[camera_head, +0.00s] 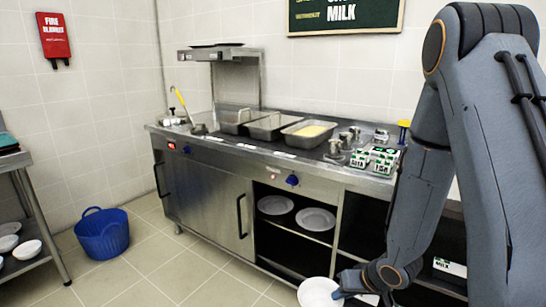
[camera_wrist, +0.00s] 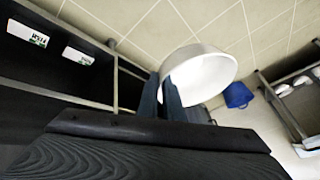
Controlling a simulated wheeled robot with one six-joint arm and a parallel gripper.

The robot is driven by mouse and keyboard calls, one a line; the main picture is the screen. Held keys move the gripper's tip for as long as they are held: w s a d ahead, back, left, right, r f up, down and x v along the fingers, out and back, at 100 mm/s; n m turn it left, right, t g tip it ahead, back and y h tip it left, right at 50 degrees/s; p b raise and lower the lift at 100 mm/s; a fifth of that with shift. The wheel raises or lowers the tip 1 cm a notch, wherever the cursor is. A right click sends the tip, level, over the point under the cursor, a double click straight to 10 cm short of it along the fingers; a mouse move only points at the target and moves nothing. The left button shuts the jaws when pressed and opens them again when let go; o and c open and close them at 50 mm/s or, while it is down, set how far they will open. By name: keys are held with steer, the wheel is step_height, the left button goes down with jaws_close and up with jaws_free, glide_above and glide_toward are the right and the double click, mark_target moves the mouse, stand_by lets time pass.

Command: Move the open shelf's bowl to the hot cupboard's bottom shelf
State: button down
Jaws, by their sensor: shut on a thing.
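My gripper (camera_head: 346,285) is shut on a white bowl (camera_head: 317,292) at the bottom of the head view, in front of the counter. In the wrist view the fingers (camera_wrist: 163,90) pinch the rim of the bowl (camera_wrist: 205,78), which looks tilted there. The steel hot cupboard (camera_head: 207,197) stands under the counter, its left door shut and the bay to the right open. Two plates, one left (camera_head: 275,205) and one right (camera_head: 315,219), sit on that bay's upper shelf. The bottom shelf (camera_head: 285,268) is dark, and its right part is hidden by the bowl.
A rack (camera_head: 35,215) at the left holds more white bowls (camera_head: 27,250). A blue tub (camera_head: 102,232) stands on the floor between rack and counter. Labelled cartons (camera_head: 449,267) lie in the right bay. Floor before the left door is clear.

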steer(key=s+r+p, duration=0.5)
steer(key=r+p, duration=0.2)
steer(key=p, duration=0.1)
steer(key=shift+s, duration=0.35)
steer(key=shift+a, duration=0.1)
